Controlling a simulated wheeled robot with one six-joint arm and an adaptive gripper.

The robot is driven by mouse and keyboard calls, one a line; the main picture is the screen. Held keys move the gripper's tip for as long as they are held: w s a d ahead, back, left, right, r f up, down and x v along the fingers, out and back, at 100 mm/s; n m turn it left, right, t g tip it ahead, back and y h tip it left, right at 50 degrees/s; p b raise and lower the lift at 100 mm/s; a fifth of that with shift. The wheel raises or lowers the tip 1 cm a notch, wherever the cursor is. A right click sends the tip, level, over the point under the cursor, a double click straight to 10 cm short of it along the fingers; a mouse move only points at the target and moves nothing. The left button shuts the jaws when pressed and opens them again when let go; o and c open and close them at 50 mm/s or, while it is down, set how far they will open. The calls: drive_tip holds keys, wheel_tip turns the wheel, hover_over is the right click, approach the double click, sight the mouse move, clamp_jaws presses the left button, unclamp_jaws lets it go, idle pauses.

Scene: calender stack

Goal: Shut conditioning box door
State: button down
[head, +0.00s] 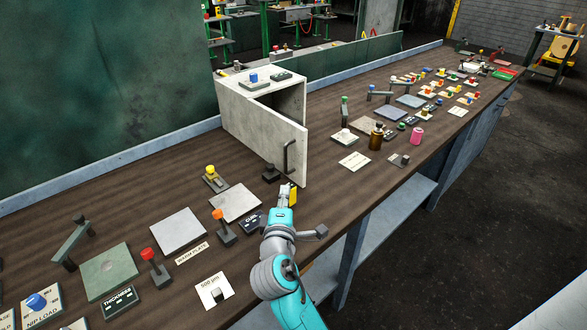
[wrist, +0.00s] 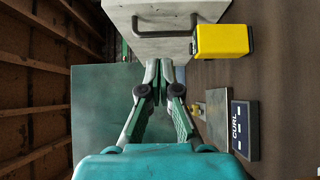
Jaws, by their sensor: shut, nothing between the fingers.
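The conditioning box (head: 254,84) is a pale grey cabinet on the bench, with its dark interior partly visible on the right. Its pale door (head: 262,137) stands ajar, swung out towards the bench front. A dark bar handle (head: 286,157) is near the door's free edge. In the wrist view the door (wrist: 200,12) and handle (wrist: 165,28) are at the top. My gripper (head: 288,188) is shut and empty, low in front of the door near the handle side. Its fingertips (wrist: 158,66) appear just below the door face in the wrist view; contact cannot be told.
A yellow block (wrist: 222,41) shows right of the fingertips; I cannot tell what it belongs to. A CURL label block (head: 252,222), an orange-topped lever (head: 218,215) and a grey plate (head: 236,204) lie left of my arm. A brown bottle (head: 376,136) stands to the right.

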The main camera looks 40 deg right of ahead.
sight(300, 157)
drive_tip(key=x, duration=1)
drive_tip(key=shift+s+d, duration=0.1)
drive_tip(key=shift+d, duration=0.05)
drive_tip(key=shift+s+d, duration=0.1)
drive_tip(key=shift+d, duration=1.7)
